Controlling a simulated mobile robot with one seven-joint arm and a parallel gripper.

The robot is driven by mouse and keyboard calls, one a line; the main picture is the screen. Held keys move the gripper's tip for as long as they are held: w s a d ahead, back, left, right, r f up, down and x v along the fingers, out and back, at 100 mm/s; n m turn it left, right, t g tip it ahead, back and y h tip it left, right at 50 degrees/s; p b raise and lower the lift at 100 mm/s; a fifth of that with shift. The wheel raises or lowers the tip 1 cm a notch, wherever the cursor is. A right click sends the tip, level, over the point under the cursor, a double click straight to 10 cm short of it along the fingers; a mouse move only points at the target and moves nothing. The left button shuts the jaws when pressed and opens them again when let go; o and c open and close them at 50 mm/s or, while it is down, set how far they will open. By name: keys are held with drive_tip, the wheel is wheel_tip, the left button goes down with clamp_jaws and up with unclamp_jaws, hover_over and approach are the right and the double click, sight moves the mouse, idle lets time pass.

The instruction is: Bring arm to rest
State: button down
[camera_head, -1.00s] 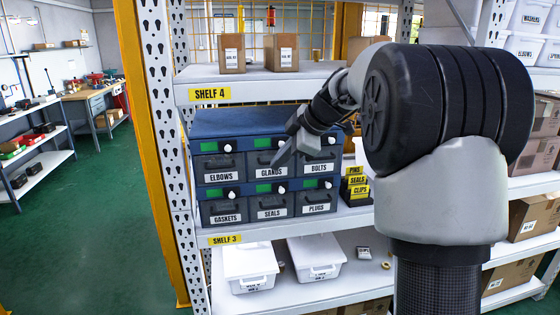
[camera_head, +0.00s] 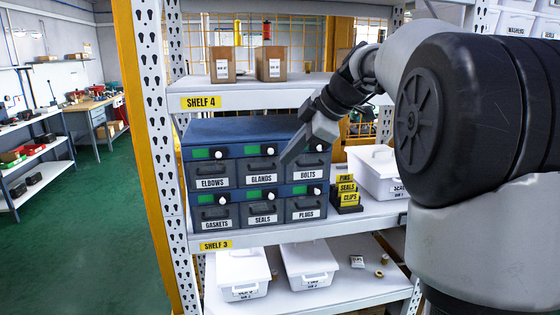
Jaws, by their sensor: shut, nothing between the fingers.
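My arm (camera_head: 470,110) fills the right side of the head view, its dark joint cover close to the camera. Its forearm reaches left to my gripper (camera_head: 288,158), which is shut and empty. The gripper points down and left, in front of the blue drawer cabinet (camera_head: 240,128) on the shelf, over the area between the GLANDS drawer (camera_head: 262,172) and the BOLTS drawer (camera_head: 313,168). I cannot tell whether it touches the cabinet. All the drawers look closed.
Yellow PINS, SEALS and CLIPS labels (camera_head: 347,188) and a white bin (camera_head: 376,172) stand right of the cabinet. Two cardboard boxes (camera_head: 222,65) sit on the upper shelf. White bins (camera_head: 243,272) and small loose parts are below. The green floor (camera_head: 90,240) at left is clear.

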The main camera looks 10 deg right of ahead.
drive_tip(key=s+a+f+m+h, duration=0.15)
drive_tip(key=s+m, duration=0.25)
drive_tip(key=s, duration=0.4)
drive_tip(key=s+a+f+m+h, duration=0.15)
drive_tip(key=s+m, duration=0.25)
drive_tip(key=s, duration=0.5)
drive_tip(key=s+f+m+h, duration=0.2)
drive_tip(key=s+f+m, duration=0.7)
drive_tip(key=s, duration=0.5)
wheel_tip(320, 180, up, 16)
drive_tip(key=p, duration=1.6)
drive_tip(key=shift+d+f+n+g, duration=0.25)
drive_tip(key=shift+d+n+g, duration=0.05)
drive_tip(key=shift+d, duration=0.05)
